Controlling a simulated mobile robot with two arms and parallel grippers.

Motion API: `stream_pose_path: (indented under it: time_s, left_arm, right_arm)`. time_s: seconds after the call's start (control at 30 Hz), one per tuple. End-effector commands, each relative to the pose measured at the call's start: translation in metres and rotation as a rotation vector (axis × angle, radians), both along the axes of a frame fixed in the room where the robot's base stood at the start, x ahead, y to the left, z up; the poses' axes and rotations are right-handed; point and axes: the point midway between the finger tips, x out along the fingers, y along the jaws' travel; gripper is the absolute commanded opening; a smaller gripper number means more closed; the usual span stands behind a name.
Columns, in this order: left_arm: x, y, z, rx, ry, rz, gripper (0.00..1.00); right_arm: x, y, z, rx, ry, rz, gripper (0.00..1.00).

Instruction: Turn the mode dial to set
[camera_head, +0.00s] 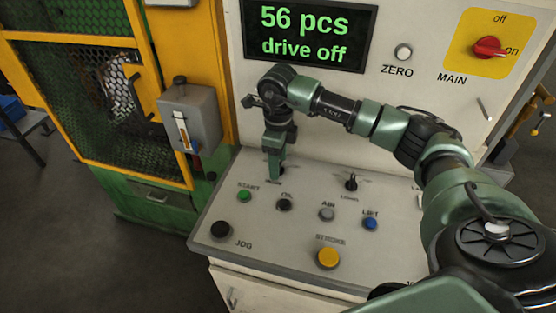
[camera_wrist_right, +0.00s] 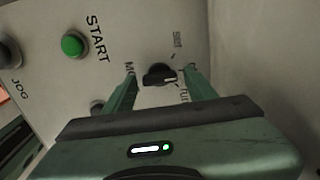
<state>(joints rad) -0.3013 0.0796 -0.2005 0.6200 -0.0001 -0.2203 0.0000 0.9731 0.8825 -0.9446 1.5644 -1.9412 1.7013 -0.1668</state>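The mode dial (camera_wrist_right: 158,75) is a small black knob on the sloping grey panel (camera_head: 290,225). In the right wrist view a pale mark shows on its right part, and the small labels around it are partly hidden or too small to read surely. In the head view it is mostly hidden behind my right gripper (camera_head: 275,173), which points down at the panel. In the wrist view the two green fingers of my right gripper (camera_wrist_right: 160,92) stand apart, one each side of the dial, with gaps showing. My left gripper is not in view.
Close by are the green START button (camera_head: 244,196), a dark button (camera_head: 284,205), another black switch (camera_head: 351,182), a blue LIFT button (camera_head: 370,224) and a yellow STROKE button (camera_head: 328,258). The upright panel has a display (camera_head: 310,36) reading "56 pcs drive off" and a red MAIN switch (camera_head: 488,47).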

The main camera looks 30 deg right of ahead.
Motion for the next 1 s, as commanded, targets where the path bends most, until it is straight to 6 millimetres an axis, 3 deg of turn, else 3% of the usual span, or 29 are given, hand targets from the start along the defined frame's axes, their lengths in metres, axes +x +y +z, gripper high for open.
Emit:
stream_pose_path:
  time_s: [0.03,0.17,0.2,0.57,1.0]
  left_arm:
    - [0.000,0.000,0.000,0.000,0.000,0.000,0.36]
    - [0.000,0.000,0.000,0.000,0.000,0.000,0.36]
    - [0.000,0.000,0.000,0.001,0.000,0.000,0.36]
    - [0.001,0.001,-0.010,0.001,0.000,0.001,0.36]
    - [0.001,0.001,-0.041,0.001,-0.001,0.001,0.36]
  right_arm:
    - [0.000,0.000,0.000,0.000,0.000,0.000,0.39]
    - [0.000,0.000,0.000,0.000,0.000,0.000,0.02]
    - [0.000,0.000,0.000,0.000,0.000,0.000,0.01]
    - [0.000,0.000,-0.002,0.000,-0.001,0.077,0.01]
    - [0.001,0.000,-0.002,-0.001,-0.003,0.423,0.01]
